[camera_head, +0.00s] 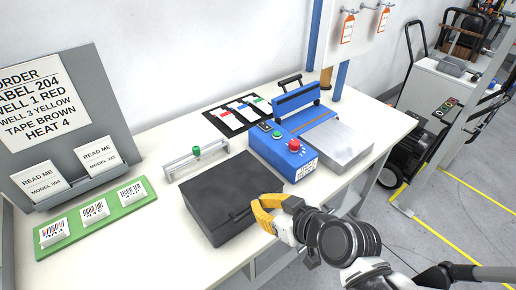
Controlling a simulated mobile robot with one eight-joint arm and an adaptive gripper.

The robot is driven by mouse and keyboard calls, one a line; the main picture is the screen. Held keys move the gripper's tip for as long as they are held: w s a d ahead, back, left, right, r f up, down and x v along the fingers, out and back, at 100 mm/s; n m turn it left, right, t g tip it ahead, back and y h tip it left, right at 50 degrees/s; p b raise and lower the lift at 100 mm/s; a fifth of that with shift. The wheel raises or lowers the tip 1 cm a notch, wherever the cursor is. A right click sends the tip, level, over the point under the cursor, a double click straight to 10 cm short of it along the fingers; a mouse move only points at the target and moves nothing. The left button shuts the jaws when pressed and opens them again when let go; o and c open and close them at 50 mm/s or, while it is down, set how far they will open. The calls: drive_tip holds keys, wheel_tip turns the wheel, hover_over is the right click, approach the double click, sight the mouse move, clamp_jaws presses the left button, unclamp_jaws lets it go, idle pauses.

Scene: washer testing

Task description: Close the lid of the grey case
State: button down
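The dark grey case (228,190) lies on the white workbench, left of the blue and silver machine. Its lid looks flat across the top, level with the body; I cannot tell whether it is fully shut. A dark handle or latch shows at its front right edge. My gripper (264,211), with yellow fingers, is at the right front corner of the case, touching or very close to it. The fingers overlap the case edge in this view, and I cannot tell whether they are open or shut.
A blue sealing machine (283,153) with a red button stands right behind the case. A rail with a green knob (196,151) is behind it. A green board (97,215) with barcode blocks and a grey sign stand (85,110) are at left. The bench in front left is clear.

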drive_tip(key=shift+s+d+f+b, duration=0.15)
drive_tip(key=shift+f+b, duration=0.35)
drive_tip(key=shift+f, duration=0.35)
drive_tip(key=shift+s+r, duration=0.1)
drive_tip(key=v, duration=0.7)
idle(0.4)
drive_tip(key=shift+d, duration=0.1)
drive_tip(key=w+d+r+m+g+h, duration=0.1)
drive_tip(key=d+m+h, duration=0.5)
drive_tip(key=d, duration=0.7)
drive_tip(key=shift+w+r+m+g+h, duration=0.3)
drive_tip(key=shift+r+m+g, duration=0.2)
drive_tip(key=shift+r+m, duration=0.1)
